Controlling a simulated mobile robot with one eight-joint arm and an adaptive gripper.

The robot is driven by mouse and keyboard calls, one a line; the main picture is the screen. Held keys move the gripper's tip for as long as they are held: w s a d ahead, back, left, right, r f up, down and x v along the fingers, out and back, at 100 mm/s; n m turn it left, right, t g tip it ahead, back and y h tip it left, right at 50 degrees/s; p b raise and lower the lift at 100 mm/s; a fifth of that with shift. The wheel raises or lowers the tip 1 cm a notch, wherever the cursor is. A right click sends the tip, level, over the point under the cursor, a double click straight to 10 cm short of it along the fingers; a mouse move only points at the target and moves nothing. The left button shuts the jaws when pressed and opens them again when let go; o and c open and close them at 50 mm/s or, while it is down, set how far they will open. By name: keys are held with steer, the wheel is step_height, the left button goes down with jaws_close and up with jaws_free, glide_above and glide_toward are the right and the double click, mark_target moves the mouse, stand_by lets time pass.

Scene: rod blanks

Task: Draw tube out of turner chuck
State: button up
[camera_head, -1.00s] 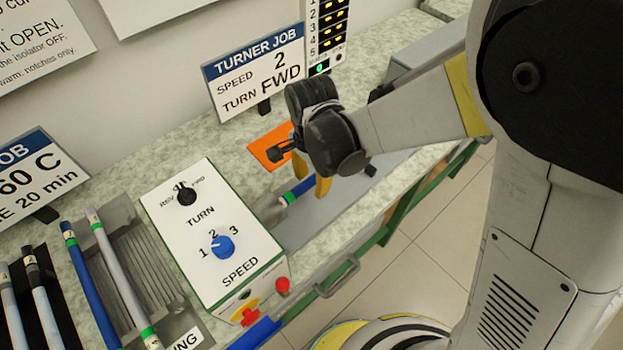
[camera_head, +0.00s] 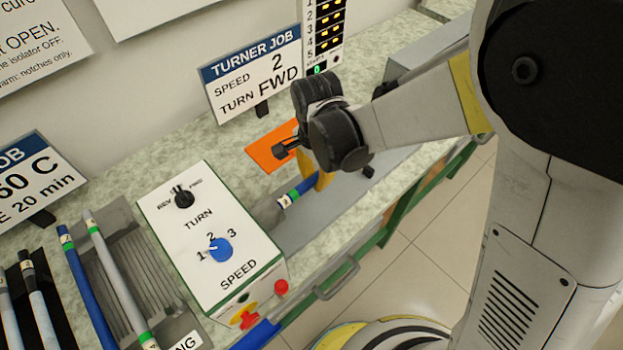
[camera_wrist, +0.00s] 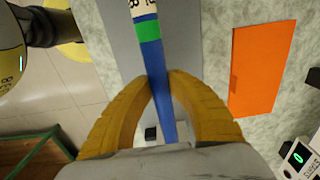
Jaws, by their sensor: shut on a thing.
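The tube (camera_head: 307,187) is blue with a green band and a white numbered label near its chuck end. In the head view it slants up and right from the grey turner chuck (camera_head: 267,214). I cannot tell whether its end is still inside the chuck. My gripper (camera_head: 323,182) has its yellow fingers shut on the tube's blue part, partly hidden behind my wrist. In the wrist view the tube (camera_wrist: 155,65) runs between both fingertips (camera_wrist: 160,84), with the band and label beyond them. The chuck is out of that view.
The turner control box (camera_head: 210,235) stands left of the chuck, with knobs and a red button. An orange plate (camera_head: 268,147) lies behind my gripper, before the job sign (camera_head: 254,75). Other tubes (camera_head: 85,285) lie at left. The grey strip right of the chuck looks clear.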

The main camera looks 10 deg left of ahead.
steer(key=shift+w+d, duration=1.5)
steer(key=shift+w, duration=0.3)
steer(key=shift+r, duration=0.2)
steer(key=shift+r+p, duration=3.05)
steer(key=shift+r, duration=1.3)
